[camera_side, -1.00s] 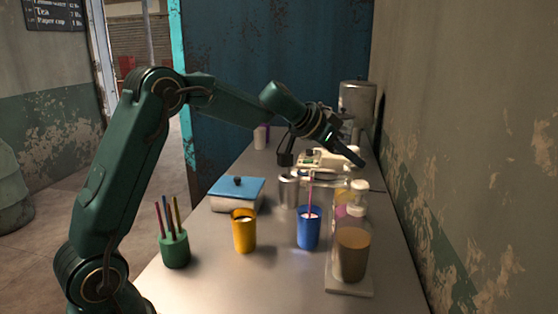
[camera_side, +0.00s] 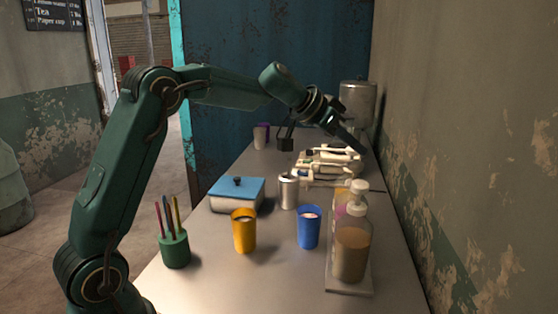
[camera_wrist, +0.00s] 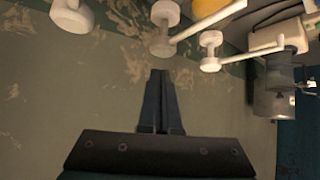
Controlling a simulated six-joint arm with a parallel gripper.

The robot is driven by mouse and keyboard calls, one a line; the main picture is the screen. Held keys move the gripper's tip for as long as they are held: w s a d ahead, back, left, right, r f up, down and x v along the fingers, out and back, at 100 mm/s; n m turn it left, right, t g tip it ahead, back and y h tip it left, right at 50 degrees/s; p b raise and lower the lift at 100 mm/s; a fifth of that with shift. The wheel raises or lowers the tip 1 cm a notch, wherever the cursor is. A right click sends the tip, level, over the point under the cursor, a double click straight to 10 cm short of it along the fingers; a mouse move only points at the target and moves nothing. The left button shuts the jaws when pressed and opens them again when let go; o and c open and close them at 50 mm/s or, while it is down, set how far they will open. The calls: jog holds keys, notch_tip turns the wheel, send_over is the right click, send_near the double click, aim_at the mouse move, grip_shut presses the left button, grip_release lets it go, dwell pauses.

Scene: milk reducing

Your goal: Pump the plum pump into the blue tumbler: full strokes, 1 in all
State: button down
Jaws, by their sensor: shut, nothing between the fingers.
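The blue tumbler (camera_side: 309,229) stands upright on the counter, with pale pinkish contents near its top. A plum-tinted bottle (camera_side: 341,209) shows only as a sliver behind the front bottle of tan liquid (camera_side: 351,254). White pump heads and spouts (camera_side: 335,160) show above the row, and I cannot tell which one belongs to the plum pump.
An orange cup (camera_side: 244,232) stands left of the blue tumbler. A steel canister (camera_side: 288,191), a blue-lidded box (camera_side: 237,193) and a green pen holder (camera_side: 174,248) are also on the counter. A steel urn (camera_side: 357,105) stands at the back. The wall runs close along the right.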

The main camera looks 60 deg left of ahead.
jog(key=shift+r, duration=0.1)
dwell(0.5)
jog(key=shift+r, duration=2.95)
jog(key=s+d+r+m, duration=0.1)
jog(key=s+d+r, duration=0.4)
jog(key=r, duration=0.1)
jog(key=s+d+f, duration=0.2)
jog(key=s+d, duration=0.1)
jog(key=s, duration=0.6)
jog(key=s+a+f+n+g+y, duration=0.2)
jog(key=s+f+n+g, duration=0.2)
jog(key=s+f, duration=1.3)
jog(key=shift+s+f+y, duration=0.3)
jog(key=shift+s+f, duration=0.1)
jog(key=shift+f, duration=0.05)
